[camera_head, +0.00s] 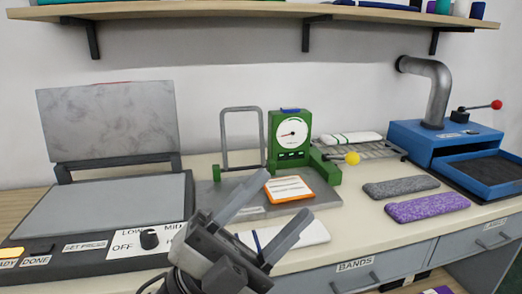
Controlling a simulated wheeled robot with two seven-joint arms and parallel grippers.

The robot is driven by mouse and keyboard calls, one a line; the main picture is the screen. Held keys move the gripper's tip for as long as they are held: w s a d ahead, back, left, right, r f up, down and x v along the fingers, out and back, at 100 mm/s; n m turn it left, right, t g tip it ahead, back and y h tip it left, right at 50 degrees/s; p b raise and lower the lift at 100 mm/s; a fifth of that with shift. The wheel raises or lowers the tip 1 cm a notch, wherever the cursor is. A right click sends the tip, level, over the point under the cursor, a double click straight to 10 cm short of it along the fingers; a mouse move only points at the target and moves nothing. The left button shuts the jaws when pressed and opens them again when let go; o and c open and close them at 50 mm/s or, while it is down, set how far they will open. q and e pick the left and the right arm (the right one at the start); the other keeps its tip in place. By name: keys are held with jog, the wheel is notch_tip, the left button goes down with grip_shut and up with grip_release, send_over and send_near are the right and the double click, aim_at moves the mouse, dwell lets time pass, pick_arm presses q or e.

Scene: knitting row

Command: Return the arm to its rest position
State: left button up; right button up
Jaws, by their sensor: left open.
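My left gripper (283,200) reaches up from the bottom of the head view, over the front of the worktop. Its two grey fingers are spread apart with nothing held between them. The fingertips are near an orange-edged white piece (288,188) on the grey plate of the green gauge device (289,135). I cannot tell their height above it. A white folded piece (309,233) lies partly hidden behind the fingers. My right gripper is not in view.
A grey press (100,210) with its lid raised stands at left, its knob (149,239) near my gripper. Grey (401,187) and purple (427,207) knit pieces lie at right. A blue machine (450,140) stands beyond them. A shelf (250,11) runs above. Worktop (365,232) is clear right of the gripper.

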pick_arm(q)
jog(key=w+a+f+n+t+y, duration=0.3)
jog(key=f+n+t+y, duration=0.25)
jog(key=n, duration=0.25)
jog(key=w+a+f+n+t+y, duration=0.2)
jog(key=a+f+n+t+y, duration=0.15)
jog(key=f+n+y, duration=0.3)
jog(key=s+a+f+n+g+y, duration=0.2)
jog(key=s+f+n+y, duration=0.1)
jog(key=f, duration=0.5)
jog(key=s+a+f+n+g+y+p, duration=0.1)
jog(key=s+a+f+n+g+y, duration=0.2)
jog(key=f, duration=0.5)
jog(key=s+a+f+n+g+y, duration=0.3)
jog(key=s+f+n, duration=0.2)
jog(key=f, duration=0.3)
jog(key=shift+a+f+n, duration=0.2)
jog(key=shift+f+n, duration=0.15)
